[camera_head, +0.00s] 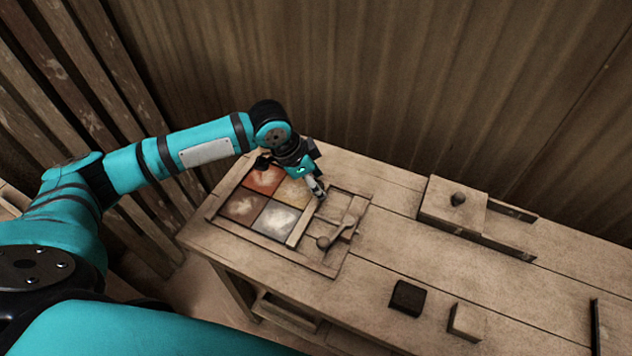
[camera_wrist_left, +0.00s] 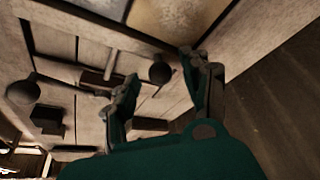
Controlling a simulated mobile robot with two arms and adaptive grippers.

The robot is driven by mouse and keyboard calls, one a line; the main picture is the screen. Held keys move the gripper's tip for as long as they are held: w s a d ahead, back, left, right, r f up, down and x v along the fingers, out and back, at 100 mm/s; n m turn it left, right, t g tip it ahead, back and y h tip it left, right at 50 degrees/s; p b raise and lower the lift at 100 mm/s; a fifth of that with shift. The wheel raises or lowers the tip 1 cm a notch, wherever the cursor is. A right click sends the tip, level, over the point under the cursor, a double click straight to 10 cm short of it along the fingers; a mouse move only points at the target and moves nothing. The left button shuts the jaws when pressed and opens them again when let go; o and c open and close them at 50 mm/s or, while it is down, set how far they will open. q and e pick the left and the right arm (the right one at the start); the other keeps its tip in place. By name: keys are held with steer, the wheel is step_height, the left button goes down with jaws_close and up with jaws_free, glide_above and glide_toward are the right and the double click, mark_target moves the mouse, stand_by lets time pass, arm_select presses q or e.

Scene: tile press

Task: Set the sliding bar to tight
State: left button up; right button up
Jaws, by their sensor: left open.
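The sliding bar (camera_head: 301,226) is a pale wooden strip along the right side of four coloured tiles in the wooden frame. In the left wrist view the bar (camera_wrist_left: 105,30) runs beside the tiles. A dark round knob (camera_wrist_left: 160,73) shows near its end, between the fingertips or just beyond them; I cannot tell if they touch it. My left gripper (camera_head: 318,190) is over the far end of the bar and partly hides it. Its two fingers stand apart in the left wrist view (camera_wrist_left: 160,64), with nothing clamped. My right gripper is not in view.
A lever with a ball end (camera_head: 323,242) lies across the frame's right part. A dark block (camera_head: 407,298) and a pale block (camera_head: 467,321) sit near the front edge. A wooden box with a knob (camera_head: 452,204) stands at the back. The table between is clear.

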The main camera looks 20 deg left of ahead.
arm_select(q)
steer(key=v, duration=1.1)
steer(key=shift+s+a, duration=0.1)
steer(key=shift+s, duration=0.05)
